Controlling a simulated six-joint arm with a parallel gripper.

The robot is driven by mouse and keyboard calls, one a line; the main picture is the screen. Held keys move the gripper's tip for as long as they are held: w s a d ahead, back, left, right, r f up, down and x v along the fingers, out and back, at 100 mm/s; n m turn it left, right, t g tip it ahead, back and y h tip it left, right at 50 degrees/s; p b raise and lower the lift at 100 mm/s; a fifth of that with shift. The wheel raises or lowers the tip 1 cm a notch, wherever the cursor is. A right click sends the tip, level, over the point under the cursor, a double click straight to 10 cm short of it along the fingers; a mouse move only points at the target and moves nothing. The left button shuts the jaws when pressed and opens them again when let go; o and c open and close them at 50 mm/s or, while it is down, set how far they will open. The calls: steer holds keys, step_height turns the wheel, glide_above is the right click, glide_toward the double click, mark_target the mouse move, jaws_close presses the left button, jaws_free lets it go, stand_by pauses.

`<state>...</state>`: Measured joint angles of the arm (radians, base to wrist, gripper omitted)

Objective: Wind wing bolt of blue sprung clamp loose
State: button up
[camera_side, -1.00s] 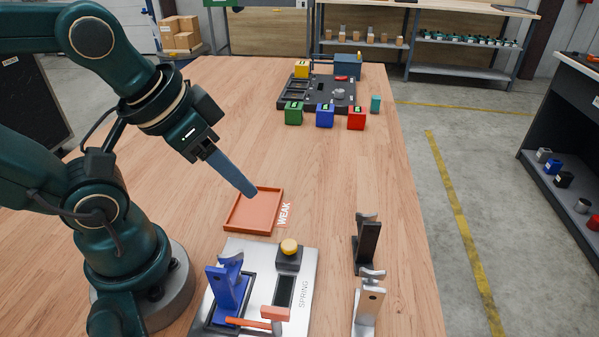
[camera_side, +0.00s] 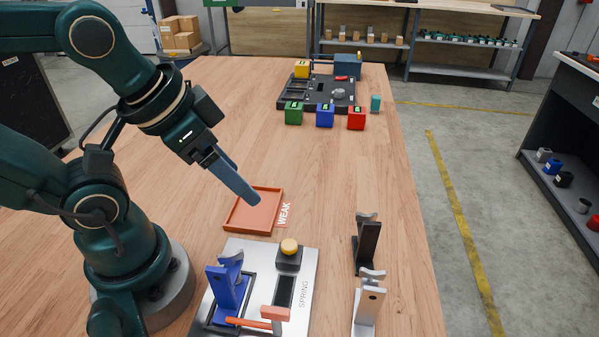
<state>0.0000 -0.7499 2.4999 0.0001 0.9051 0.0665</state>
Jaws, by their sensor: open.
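The blue sprung clamp (camera_side: 226,286) stands upright on the metal plate marked SPRING (camera_side: 304,262) at the bottom of the side view. A grey winged piece (camera_side: 232,257) sits at its top; I take it for the wing bolt, but it is small. My gripper (camera_side: 254,199) is above the orange tray, up and to the right of the clamp and apart from it. It is open, though its fingers overlap from this side, and nothing shows between them.
The orange tray marked WEAK (camera_side: 231,229) lies behind the plate. Black (camera_side: 368,243) and silver (camera_side: 368,305) clamps stand at right. Green, blue and red cubes stand farther back. The middle table is clear.

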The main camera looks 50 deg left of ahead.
mark_target(230, 252)
steer(key=s+d+m+g, duration=0.1)
steer(key=m, duration=0.5)
steer(key=s+d+f+m+g, duration=0.1)
steer(key=m+g, duration=0.1)
steer(key=m, duration=0.5)
steer(key=s+d+f+m+g, duration=0.1)
steer(key=m+g, duration=0.1)
steer(key=m, duration=0.4)
steer(key=shift+s+d, duration=0.1)
steer(key=shift+s, duration=0.05)
steer(key=shift+s+d+f+m, duration=0.15)
steer(key=shift+d+m, duration=0.05)
steer(key=shift+m, duration=0.3)
steer(key=shift+s+d+f+g, duration=0.1)
steer(key=shift+d+f+g, duration=0.05)
steer(key=shift+f+g, duration=0.2)
steer(key=shift+f, duration=2.3)
jaws_close()
